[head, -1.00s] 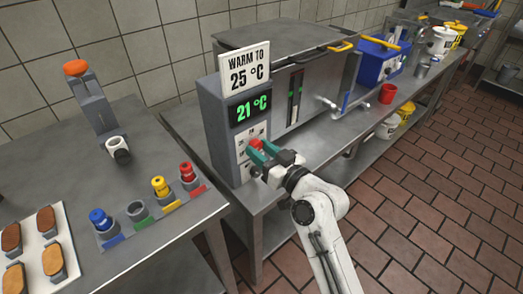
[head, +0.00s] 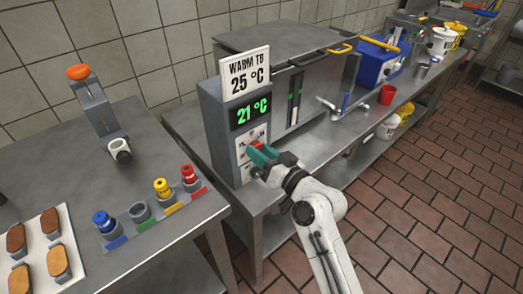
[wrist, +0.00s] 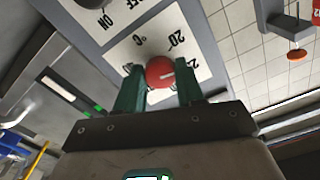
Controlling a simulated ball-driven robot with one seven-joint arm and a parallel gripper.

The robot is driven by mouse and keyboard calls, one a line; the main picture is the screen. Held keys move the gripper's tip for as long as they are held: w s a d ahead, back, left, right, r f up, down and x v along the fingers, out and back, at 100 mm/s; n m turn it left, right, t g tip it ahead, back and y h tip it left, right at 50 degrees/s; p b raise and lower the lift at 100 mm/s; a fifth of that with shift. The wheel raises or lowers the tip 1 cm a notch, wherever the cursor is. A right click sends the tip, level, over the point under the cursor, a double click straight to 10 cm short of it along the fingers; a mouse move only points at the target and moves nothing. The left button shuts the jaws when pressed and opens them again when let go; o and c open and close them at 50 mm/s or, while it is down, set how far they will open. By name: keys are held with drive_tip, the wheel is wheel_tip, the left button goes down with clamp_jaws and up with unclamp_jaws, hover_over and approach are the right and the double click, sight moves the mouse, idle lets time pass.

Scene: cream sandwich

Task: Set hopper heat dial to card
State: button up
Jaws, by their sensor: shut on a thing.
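The grey hopper control box (head: 225,140) stands on the steel bench. The card (head: 244,77) on top of it reads "WARM TO 25 °C". The green display (head: 250,112) reads 21 °C. The red heat dial (wrist: 160,72) shows in the wrist view with a pale pointer mark, on a white scale plate (wrist: 190,45) marked 20 and 25. My gripper (head: 258,150) is shut on the red dial, its green fingers on either side of it; in the wrist view the fingers (wrist: 160,85) flank the dial. In the head view the gripper hides most of the dial.
A dark ON/OFF knob (wrist: 90,3) sits beside the dial plate. A separate table (head: 170,235) with coloured bottles stands at left.

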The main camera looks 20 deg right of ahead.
drive_tip(key=shift+m+p, duration=0.65)
drive_tip(key=shift+m, duration=0.95)
drive_tip(key=o, duration=1)
drive_tip(key=shift+o, duration=0.2)
drive_tip(key=b+v, duration=0.1)
drive_tip(key=v, duration=0.9)
drive_tip(key=shift+s, duration=0.4)
